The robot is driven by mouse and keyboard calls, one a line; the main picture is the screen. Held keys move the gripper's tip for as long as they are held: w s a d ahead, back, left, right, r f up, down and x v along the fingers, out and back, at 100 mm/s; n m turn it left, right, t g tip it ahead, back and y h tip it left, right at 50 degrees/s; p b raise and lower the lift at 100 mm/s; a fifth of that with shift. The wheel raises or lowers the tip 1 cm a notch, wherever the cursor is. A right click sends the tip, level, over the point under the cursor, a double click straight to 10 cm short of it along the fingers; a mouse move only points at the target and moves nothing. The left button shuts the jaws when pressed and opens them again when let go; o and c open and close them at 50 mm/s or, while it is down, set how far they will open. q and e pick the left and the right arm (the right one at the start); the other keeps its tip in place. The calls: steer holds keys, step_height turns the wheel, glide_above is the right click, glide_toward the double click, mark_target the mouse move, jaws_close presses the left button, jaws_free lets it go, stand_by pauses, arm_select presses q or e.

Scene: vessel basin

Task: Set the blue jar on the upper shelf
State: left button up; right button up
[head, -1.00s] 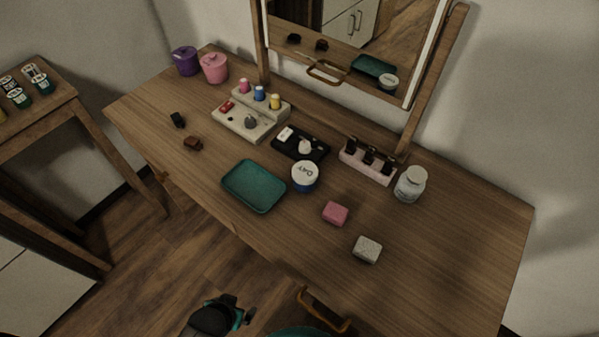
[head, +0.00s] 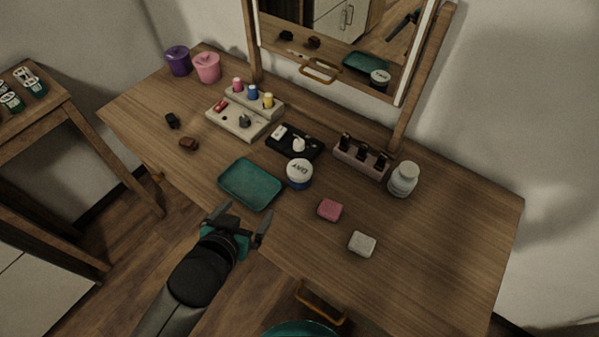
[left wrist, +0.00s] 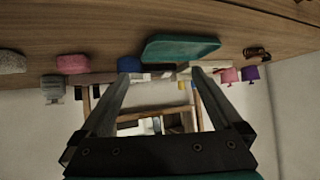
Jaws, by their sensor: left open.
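A jar with a white lid marked "DAY" and a blue body (head: 299,178) stands upright on the wooden dressing table, right of the green tray (head: 250,184). In the left wrist view, which looks upside down, a blue-and-white thing that looks like this jar (left wrist: 130,64) shows near one fingertip. My left gripper (head: 244,216) is open and empty at the table's front edge, in front of the tray and apart from the jar. A beige stepped stand (head: 237,122) holds small pink, blue and yellow bottles on its upper tier. My right gripper is out of view.
A black tray (head: 294,142) and a rack of dark bottles (head: 360,158) stand behind the jar. A white bottle (head: 403,179), pink block (head: 329,210) and pale block (head: 362,244) are to the right. The mirror (head: 335,60) bounds the back. The table's right end is clear.

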mark_target(295, 177)
arm_select(q)
steer(key=d+h, duration=0.1)
steer(key=d+r+m+t+h, duration=0.1)
steer(key=d, duration=0.1)
steer(key=w+d+h, duration=0.1)
steer(key=shift+d+r+m+t, duration=0.15)
steer(key=shift+d+m+t, duration=0.15)
steer(key=shift+m, duration=0.1)
steer(key=shift+h, duration=0.3)
steer(key=b+x, duration=0.2)
steer(key=x, duration=0.7)
steer(key=shift+w+d, duration=0.15)
steer(key=shift+w, duration=0.2)
steer(key=b+x, duration=0.2)
steer(key=x, duration=0.2)
steer(key=shift+s+d+f, duration=0.15)
steer(key=shift+d+f, duration=0.05)
steer(key=shift+w+d+f, duration=0.2)
steer(key=shift+w, duration=0.25)
steer(key=shift+c, duration=0.2)
steer(key=shift+r, duration=0.15)
steer(key=c, duration=1.5)
